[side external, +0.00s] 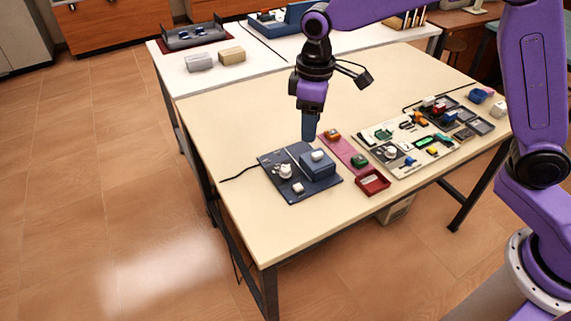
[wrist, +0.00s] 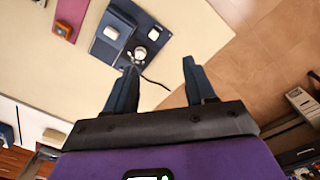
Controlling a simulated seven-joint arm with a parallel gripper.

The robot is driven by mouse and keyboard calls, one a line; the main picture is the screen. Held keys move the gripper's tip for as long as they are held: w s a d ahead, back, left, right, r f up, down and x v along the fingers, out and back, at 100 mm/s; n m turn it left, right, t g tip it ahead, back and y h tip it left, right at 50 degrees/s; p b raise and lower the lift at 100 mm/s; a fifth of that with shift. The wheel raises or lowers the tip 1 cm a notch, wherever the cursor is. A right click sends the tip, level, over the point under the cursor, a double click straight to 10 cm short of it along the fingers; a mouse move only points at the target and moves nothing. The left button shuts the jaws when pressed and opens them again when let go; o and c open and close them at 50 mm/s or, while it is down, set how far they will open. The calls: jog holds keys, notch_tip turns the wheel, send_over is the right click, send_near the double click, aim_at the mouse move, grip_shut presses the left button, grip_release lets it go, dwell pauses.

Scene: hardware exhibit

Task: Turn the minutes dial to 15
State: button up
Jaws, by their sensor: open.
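A dark blue panel (side external: 273,160) lies flat on the near table, and it also shows in the wrist view (wrist: 160,28). A white round knob (side external: 285,171) stands on its left part, and shows near my left finger in the wrist view (wrist: 140,52). A raised blue box (side external: 318,170) on the panel carries a white piece (side external: 317,155). A small white piece (side external: 298,188) sits near the front edge. No minute markings are readable, so I cannot tell which piece is the minutes dial. My gripper (wrist: 160,67) is open and empty, above the panel's back edge.
A pink strip (side external: 343,151) with small blocks and a red tray (side external: 373,184) lie right of the panel. A beige board (side external: 385,155) with several parts is farther right. A black cable (side external: 238,174) runs left from the panel. The table's left front is clear.

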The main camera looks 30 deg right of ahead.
jog(key=m, duration=0.1)
send_over(286, 169)
notch_tip(286, 169, down, 4)
notch_tip(286, 169, down, 18)
jog(key=shift+w+r, duration=0.1)
jog(key=shift+r, duration=0.05)
dwell(0.3)
grip_shut()
